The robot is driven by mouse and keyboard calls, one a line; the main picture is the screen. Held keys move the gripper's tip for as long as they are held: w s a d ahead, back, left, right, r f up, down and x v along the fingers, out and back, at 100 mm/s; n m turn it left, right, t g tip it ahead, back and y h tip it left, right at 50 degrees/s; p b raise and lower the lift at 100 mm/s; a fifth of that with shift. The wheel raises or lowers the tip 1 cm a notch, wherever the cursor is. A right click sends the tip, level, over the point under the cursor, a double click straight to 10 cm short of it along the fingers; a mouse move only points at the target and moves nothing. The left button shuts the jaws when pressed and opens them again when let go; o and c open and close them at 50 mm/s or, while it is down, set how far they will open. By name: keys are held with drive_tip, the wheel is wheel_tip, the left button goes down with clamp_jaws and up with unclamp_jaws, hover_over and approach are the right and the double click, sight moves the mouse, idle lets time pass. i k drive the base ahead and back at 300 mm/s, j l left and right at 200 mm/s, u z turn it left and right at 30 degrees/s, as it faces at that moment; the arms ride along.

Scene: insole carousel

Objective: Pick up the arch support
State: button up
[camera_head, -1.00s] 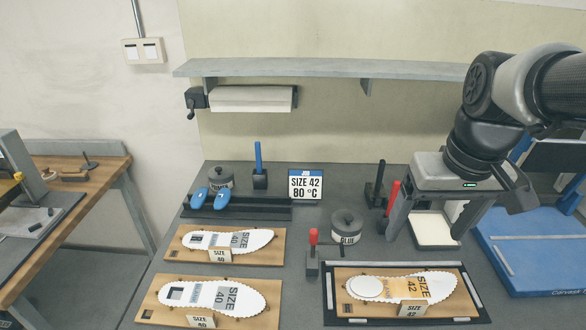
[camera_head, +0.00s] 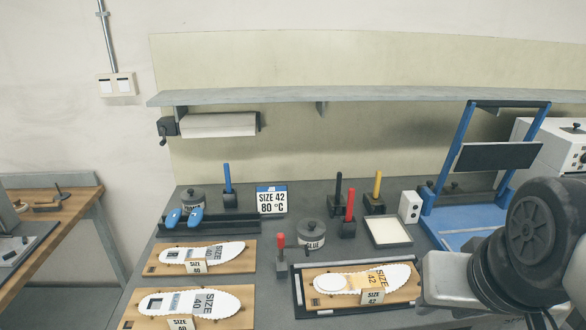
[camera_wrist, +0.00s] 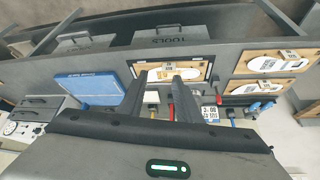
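Two blue, rounded pieces that look like arch supports (camera_head: 195,215) lean side by side on a black rack (camera_head: 222,226) at the back left of the bench. The same blue pieces (camera_wrist: 262,107) show small at the right in the wrist view. My gripper is at the right front in the head view, well away from them, with its fingers hidden there. In the wrist view my gripper (camera_wrist: 160,78) has its two fingers apart with nothing held between them.
Wooden boards (camera_head: 245,258) with white insoles lie at the left front. A size 42 insole board (camera_head: 310,297) lies on a black-edged mat. A glue pot (camera_head: 311,235), upright-handled tools (camera_head: 348,213) and a white tray (camera_head: 390,232) stand between. A blue-framed press (camera_head: 460,222) is at right.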

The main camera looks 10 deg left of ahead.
sight(174, 216)
drive_tip(key=u, duration=1.5)
drive_tip(key=i+j+z, duration=0.35)
drive_tip(key=j, duration=0.3)
drive_tip(key=i+j+z, duration=0.15)
drive_tip(key=j, duration=0.25)
drive_tip(key=i+j+z, duration=0.15)
drive_tip(key=j, duration=0.2)
drive_tip(key=j+z, duration=0.2)
drive_tip(key=j, duration=0.2)
drive_tip(key=i+j+z, duration=0.15)
drive_tip(key=j, duration=0.3)
